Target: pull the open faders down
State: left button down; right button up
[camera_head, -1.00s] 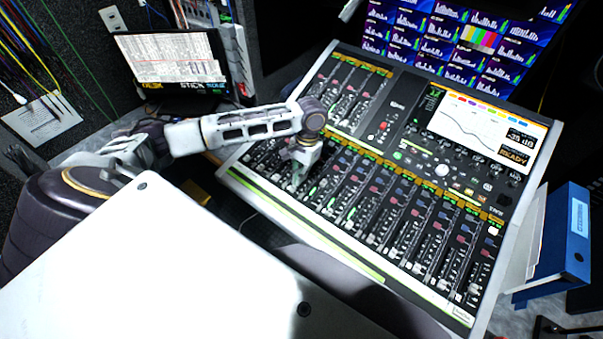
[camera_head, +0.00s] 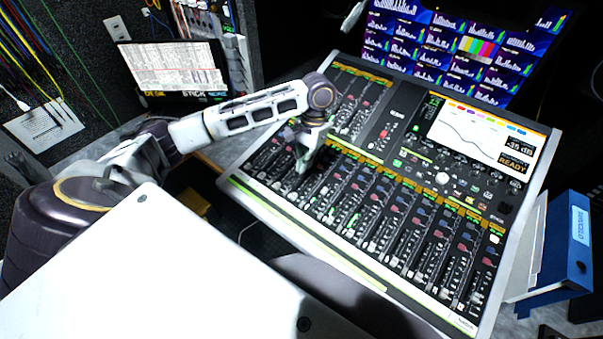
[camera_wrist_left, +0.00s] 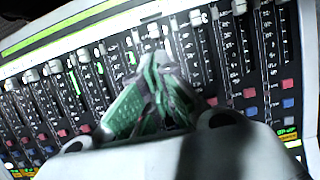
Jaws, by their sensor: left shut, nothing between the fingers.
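The mixing desk (camera_head: 340,228) has a row of channel strips with faders along its front half. In the left wrist view it appears with its green-edged front (camera_wrist_left: 60,30) at the top. Several pale fader caps (camera_wrist_left: 56,66) sit near that front edge, and others are hard to make out. My left gripper (camera_head: 303,167) is over the left part of the fader bank, fingers pointing down. In the left wrist view its greenish fingers (camera_wrist_left: 156,72) are together and empty, and they hide part of the strips beneath. I cannot tell whether they touch a cap. My right gripper is not in view.
A lit screen (camera_head: 480,130) is set in the desk's upper right. A monitor wall (camera_head: 455,50) stands behind, and a laptop-like display (camera_head: 175,70) is at the back left. A blue binder (camera_head: 565,255) stands right of the desk. Cables hang at the left wall.

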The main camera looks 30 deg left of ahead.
pick_arm(q)
jog(key=shift+v, duration=1.55)
